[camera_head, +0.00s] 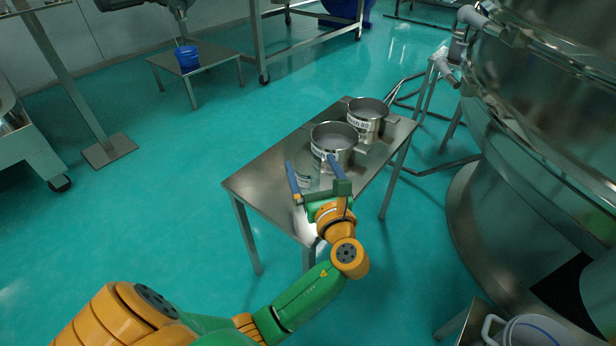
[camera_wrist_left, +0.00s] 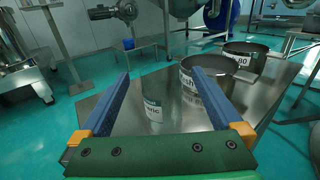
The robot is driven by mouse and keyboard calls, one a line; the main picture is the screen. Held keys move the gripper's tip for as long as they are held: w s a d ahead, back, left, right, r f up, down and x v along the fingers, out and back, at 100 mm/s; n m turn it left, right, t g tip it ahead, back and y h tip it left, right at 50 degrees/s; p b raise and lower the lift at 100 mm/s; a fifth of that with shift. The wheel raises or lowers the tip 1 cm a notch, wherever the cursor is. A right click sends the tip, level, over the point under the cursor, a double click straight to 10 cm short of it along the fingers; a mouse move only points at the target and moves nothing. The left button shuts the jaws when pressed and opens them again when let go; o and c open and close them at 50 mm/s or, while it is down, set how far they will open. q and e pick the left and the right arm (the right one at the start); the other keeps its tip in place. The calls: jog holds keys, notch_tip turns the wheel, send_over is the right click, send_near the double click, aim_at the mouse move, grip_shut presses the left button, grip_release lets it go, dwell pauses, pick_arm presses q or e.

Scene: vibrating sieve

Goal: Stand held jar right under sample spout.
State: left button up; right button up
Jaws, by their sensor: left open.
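My left gripper (camera_head: 310,161) is open, with its blue fingers spread over the near left part of a steel table. In the left wrist view (camera_wrist_left: 161,74) a small pale labelled shape (camera_wrist_left: 152,108) shows between the fingers, apart from both. It also shows in the head view (camera_head: 304,180). I cannot tell whether it is a clear jar or a reflection. No jar is clearly held. A grey spout-like fitting (camera_head: 446,68) sticks out of the large steel machine at the upper right; I cannot tell whether it is the sample spout. My right gripper is not in view.
Two labelled steel pots, a nearer one (camera_head: 332,143) and a farther one (camera_head: 367,118), stand on the steel table (camera_head: 262,186). The machine (camera_head: 540,150) fills the right. A white bucket (camera_head: 530,332) is at the lower right. A blue bucket (camera_head: 187,57) stands on a low table.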

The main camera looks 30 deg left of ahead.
pick_arm(q)
jog(key=shift+x, duration=0.95)
jog(key=c, duration=1.5)
jog(key=shift+r, duration=0.15)
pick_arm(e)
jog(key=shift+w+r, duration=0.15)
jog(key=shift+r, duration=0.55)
